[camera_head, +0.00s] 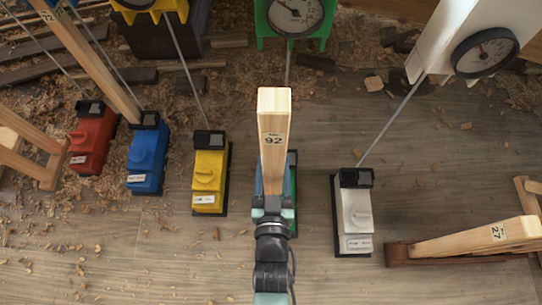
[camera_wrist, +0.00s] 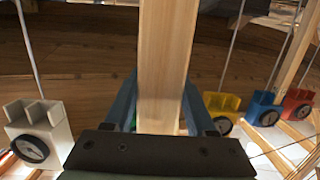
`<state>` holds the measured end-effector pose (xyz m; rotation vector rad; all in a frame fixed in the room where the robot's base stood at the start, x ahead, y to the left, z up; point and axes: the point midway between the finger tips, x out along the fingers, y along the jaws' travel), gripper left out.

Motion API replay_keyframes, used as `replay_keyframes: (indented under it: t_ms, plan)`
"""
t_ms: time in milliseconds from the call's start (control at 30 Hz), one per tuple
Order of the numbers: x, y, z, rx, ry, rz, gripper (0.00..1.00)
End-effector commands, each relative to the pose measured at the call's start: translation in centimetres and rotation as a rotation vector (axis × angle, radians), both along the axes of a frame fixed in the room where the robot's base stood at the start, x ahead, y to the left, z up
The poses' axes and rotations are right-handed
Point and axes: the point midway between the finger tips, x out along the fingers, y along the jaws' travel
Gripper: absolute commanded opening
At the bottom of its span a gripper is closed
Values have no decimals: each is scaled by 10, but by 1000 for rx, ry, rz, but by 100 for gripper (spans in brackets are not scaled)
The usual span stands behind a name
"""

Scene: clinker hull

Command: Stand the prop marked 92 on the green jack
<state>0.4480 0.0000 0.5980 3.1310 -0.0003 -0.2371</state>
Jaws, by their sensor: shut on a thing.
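The prop marked 92 (camera_head: 274,120) is a pale wooden post, its number near its top end. My gripper (camera_head: 270,205) is shut on it. In the wrist view the prop (camera_wrist: 166,65) stands between my two blue fingers (camera_wrist: 160,110). In the head view the green jack (camera_head: 292,185) lies below and behind the prop and gripper, with only its right edge showing. The prop's lower end is hidden, so I cannot tell whether it touches the jack.
Red (camera_head: 92,140), blue (camera_head: 147,160) and yellow (camera_head: 210,175) jacks stand left, a white jack (camera_head: 355,215) right. A prop marked 27 (camera_head: 470,240) lies at the right. A green dial box (camera_head: 265,22) and a white one (camera_head: 440,35) hang at the top. Thin rods cross between.

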Motion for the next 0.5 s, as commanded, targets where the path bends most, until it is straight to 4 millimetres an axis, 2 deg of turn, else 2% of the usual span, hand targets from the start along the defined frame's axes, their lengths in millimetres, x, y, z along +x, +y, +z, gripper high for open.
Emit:
replay_keyframes:
  t_ms: [500]
  plan:
    - [27,0,1,1,-10,0,0]
